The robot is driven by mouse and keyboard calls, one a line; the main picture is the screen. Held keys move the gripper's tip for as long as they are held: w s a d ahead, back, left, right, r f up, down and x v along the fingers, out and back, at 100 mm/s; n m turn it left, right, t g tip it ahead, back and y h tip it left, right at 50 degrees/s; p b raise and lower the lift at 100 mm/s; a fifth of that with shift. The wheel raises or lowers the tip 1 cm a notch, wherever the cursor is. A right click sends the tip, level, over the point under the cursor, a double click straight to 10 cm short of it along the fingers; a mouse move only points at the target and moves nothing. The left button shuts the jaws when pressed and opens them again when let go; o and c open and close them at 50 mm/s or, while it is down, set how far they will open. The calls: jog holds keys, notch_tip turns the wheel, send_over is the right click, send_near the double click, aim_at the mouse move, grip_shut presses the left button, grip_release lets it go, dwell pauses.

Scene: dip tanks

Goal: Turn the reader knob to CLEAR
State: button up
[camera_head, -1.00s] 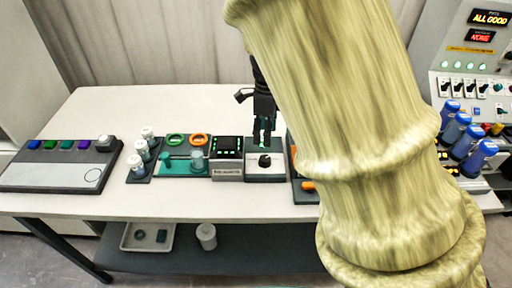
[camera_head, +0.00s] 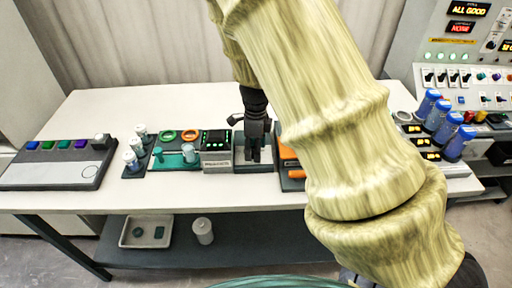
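The reader (camera_head: 216,140) stands mid-table, a grey box with a dark display showing green marks and a label too small to read. Right beside it is a pale knob panel (camera_head: 241,167). The black knob seen on that panel earlier is hidden behind my gripper now. My gripper (camera_head: 254,158) is black and points down over the panel, its fingertips at the knob's place. I cannot tell whether the fingers touch the knob or are closed on it. Where the knob points cannot be seen.
Left of the reader are a green tray (camera_head: 171,164) with rings and cups, white-capped bottles (camera_head: 132,158) and a grey pad (camera_head: 55,170). An orange-topped item (camera_head: 289,160) sits close right. Blue bottles (camera_head: 439,116) stand further right. My arm covers the right-middle table.

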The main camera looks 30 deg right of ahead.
jog(key=shift+w+f, duration=0.25)
jog(key=shift+w, duration=0.05)
jog(key=shift+w+f, duration=0.1)
jog(key=shift+w, duration=0.05)
jog(key=c, duration=0.3)
jog(key=shift+s+d+r, duration=0.15)
jog(key=shift+s+r, duration=0.05)
jog(key=c, duration=0.7)
